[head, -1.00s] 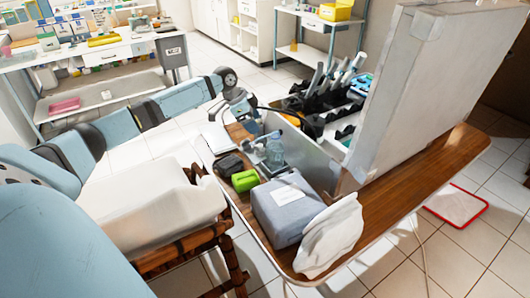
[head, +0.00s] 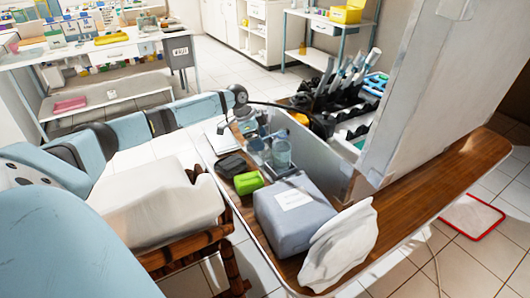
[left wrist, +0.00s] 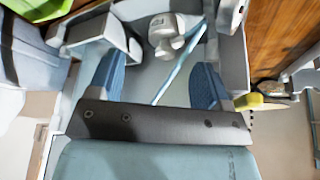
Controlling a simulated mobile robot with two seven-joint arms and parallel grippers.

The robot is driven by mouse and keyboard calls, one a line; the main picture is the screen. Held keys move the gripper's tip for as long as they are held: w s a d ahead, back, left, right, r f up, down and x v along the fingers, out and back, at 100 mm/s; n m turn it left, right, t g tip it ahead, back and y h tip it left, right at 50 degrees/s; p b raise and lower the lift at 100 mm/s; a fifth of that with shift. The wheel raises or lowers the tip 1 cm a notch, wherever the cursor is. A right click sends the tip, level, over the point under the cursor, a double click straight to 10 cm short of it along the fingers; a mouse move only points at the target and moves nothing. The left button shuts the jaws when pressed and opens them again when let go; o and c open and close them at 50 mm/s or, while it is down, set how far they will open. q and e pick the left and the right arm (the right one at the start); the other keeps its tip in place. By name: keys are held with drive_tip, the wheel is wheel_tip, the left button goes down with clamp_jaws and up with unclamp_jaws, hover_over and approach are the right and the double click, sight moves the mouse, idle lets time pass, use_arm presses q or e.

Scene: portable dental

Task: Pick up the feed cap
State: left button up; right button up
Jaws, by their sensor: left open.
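My left gripper (head: 254,128) is open above the far end of the wooden table, beside a clear bottle (head: 281,154). In the left wrist view its two blue fingers (left wrist: 155,82) are spread apart with nothing held between them. A small white rounded piece (left wrist: 165,36), possibly the feed cap, lies beyond the fingertips inside a grey tray-like holder (left wrist: 135,12). A thin pale-blue tube (left wrist: 180,62) runs from near this piece toward the gripper. I cannot tell the feed cap for certain in the head view. My right gripper is not in view.
A green block (head: 248,182), a black item (head: 230,166), a grey box (head: 292,212) and a white cloth (head: 340,245) crowd the near table. A tall white panel (head: 415,95) and a rack of handpieces (head: 335,85) stand right.

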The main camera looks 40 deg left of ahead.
use_arm(q)
drive_tip(key=x, duration=0.1)
drive_tip(key=b+x, duration=0.1)
drive_tip(key=x, duration=0.3)
drive_tip(key=shift+w+a, duration=0.2)
drive_tip(key=shift+w, duration=0.05)
drive_tip(key=c, duration=1)
drive_tip(key=shift+r, duration=0.1)
wheel_tip(320, 180, up, 20)
drive_tip(key=p, duration=0.3)
drive_tip(key=shift+p, duration=0.3)
